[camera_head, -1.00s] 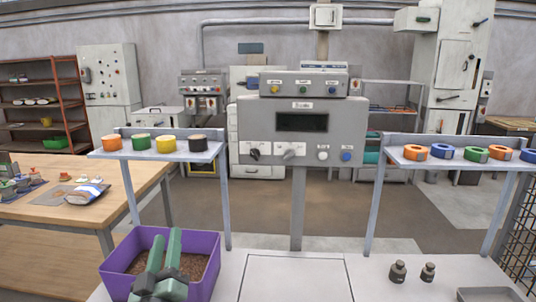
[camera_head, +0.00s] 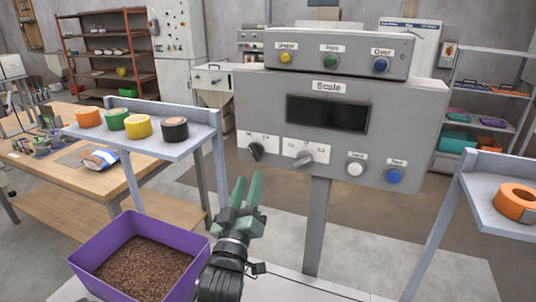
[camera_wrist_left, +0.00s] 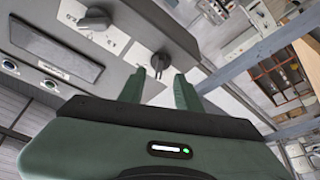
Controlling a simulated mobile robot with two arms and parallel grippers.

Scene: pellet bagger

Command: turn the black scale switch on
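The black scale switch (camera_head: 256,151) is a small dark knob on a white label plate at the lower left of the grey scale panel (camera_head: 411,129). The lettering on its plate is too small to read. My left gripper (camera_head: 248,178) is below and in front of the switch, pointing up towards it. Its two green fingers are apart with nothing between them. In the left wrist view the black switch (camera_wrist_left: 159,61) is just beyond the open fingertips (camera_wrist_left: 159,74), roughly in line with the gap. I see no clear contact. My right gripper is not in view.
A grey knob (camera_head: 304,160), a white button (camera_head: 355,168) and a blue button (camera_head: 394,176) sit right of the switch. A shelf (camera_head: 188,144) with tape rolls stands left. A purple bin (camera_head: 76,241) of brown pellets is below left.

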